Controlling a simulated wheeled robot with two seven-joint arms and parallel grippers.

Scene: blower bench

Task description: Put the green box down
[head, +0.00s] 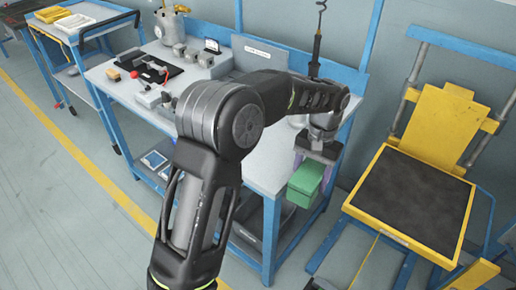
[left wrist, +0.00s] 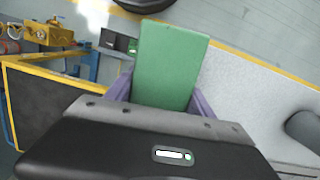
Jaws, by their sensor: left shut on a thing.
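The green box (head: 306,179) hangs in my left gripper (head: 314,162) at the right end of the workbench in the head view. The purple fingers are shut on its two sides. In the left wrist view the green box (left wrist: 168,65) rises between the purple fingers of my left gripper (left wrist: 162,95). The grey bench top (head: 262,160) lies just left of the box in the head view. I cannot tell whether the box is over the top or just past its edge. My right gripper is not in view.
The bench holds a black tray (head: 150,70) with small parts and a grey metal can (head: 170,25) at its far left. A yellow chair-like stand (head: 440,130) with a black pad stands to the right. A blue cart (head: 75,40) stands at the left. The near bench top is partly hidden by my arm.

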